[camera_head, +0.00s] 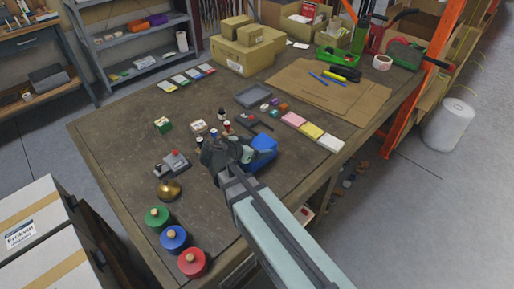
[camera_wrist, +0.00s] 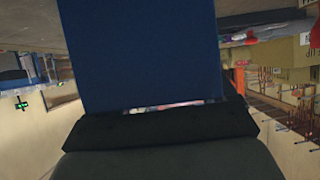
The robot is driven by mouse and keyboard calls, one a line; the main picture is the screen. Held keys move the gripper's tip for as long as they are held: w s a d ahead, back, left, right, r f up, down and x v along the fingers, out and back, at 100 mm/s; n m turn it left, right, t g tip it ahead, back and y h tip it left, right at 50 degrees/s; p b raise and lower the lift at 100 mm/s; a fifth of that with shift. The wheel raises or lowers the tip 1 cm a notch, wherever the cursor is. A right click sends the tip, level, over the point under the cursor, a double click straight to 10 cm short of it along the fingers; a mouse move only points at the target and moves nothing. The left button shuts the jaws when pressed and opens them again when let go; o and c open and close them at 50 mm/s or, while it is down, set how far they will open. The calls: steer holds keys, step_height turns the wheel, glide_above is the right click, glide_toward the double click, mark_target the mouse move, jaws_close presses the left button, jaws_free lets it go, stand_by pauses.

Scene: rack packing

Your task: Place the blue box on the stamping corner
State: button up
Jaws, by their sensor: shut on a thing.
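The blue box (camera_head: 263,147) is at my gripper (camera_head: 240,150), over the middle front of the workbench. My gripper is shut on it, and dark gripper parts cover its left side. In the wrist view the blue box (camera_wrist: 140,50) fills the upper middle, rising above the dark gripper pad (camera_wrist: 160,125). I cannot tell whether its underside touches the bench. No area is clearly marked as the stamping corner.
Pink, yellow and white pads (camera_head: 311,131) lie right. Cardboard boxes (camera_head: 243,55) stand behind.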

steer(key=shift+f, duration=0.25)
steer(key=o, duration=1.1)
steer(key=shift+f, duration=0.1)
steer(key=v, duration=1.2)
